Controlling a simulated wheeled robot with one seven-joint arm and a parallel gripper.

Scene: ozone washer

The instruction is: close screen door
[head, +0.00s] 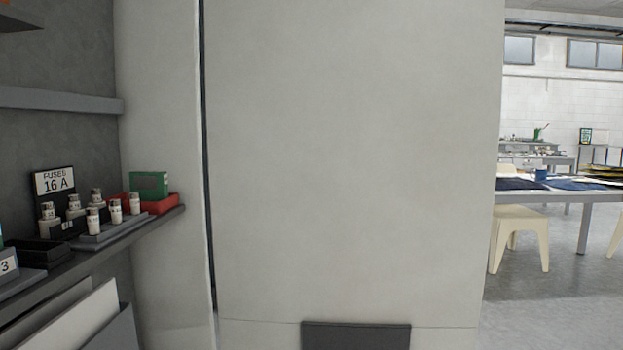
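I cannot make out a screen door for certain in the head view. A large plain pale grey panel (350,160) fills the middle. A dark narrow vertical gap (205,160) runs along its left edge, between it and a pale wall strip (160,90). I cannot tell whether this panel is a door or a wall. No handle shows on it. My gripper is not in view.
At left, a dark shelf (165,216) holds fuses, a green box (149,185) and a red tray (160,205). A dark flat block (356,336) shows at the bottom. Right of the panel are open floor (540,305), a table (584,225) and a cream stool (520,225).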

